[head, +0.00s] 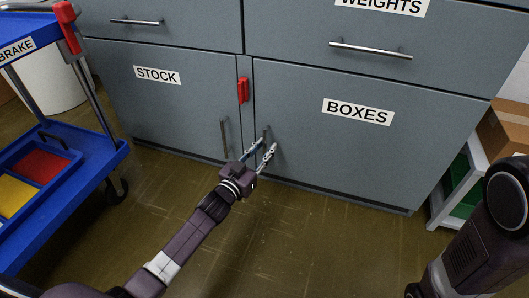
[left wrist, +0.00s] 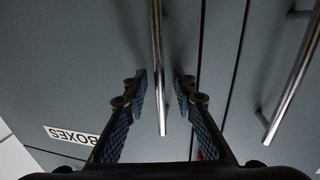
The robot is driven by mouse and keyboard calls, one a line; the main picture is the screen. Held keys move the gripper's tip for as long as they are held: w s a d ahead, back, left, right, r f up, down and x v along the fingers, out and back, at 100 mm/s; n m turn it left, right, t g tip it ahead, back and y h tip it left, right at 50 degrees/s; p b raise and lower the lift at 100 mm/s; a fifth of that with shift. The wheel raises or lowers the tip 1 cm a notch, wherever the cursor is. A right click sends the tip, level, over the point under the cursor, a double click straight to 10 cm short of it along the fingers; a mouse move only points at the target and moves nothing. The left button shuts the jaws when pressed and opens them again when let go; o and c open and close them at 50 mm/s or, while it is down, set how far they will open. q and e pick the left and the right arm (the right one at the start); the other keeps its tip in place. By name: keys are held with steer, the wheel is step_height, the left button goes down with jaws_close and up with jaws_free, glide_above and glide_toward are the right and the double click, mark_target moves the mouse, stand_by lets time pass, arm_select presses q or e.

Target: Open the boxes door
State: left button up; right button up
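The grey BOXES door (head: 330,160) is closed under the WEIGHTS drawer. Its vertical metal handle (left wrist: 157,50) is near its left edge. My left gripper (head: 262,150) is at this handle, low in front of the door. In the left wrist view my left gripper (left wrist: 161,88) is open, one finger on each side of the handle, with a visible gap to both fingers. In the head view the gripper hides much of the handle. My right arm shows at the lower right of the head view, but its gripper is out of view.
The closed STOCK door (head: 165,105) is left, with its own vertical handle (head: 224,137). A red catch (head: 243,90) sits between the doors. A blue cart (head: 75,185) stands left, a white shelf (head: 455,185) right. The floor (head: 300,240) before the BOXES door is clear.

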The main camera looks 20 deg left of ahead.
arm_select(q)
steer(key=shift+w, duration=0.1)
jaws_close()
stand_by(0.4)
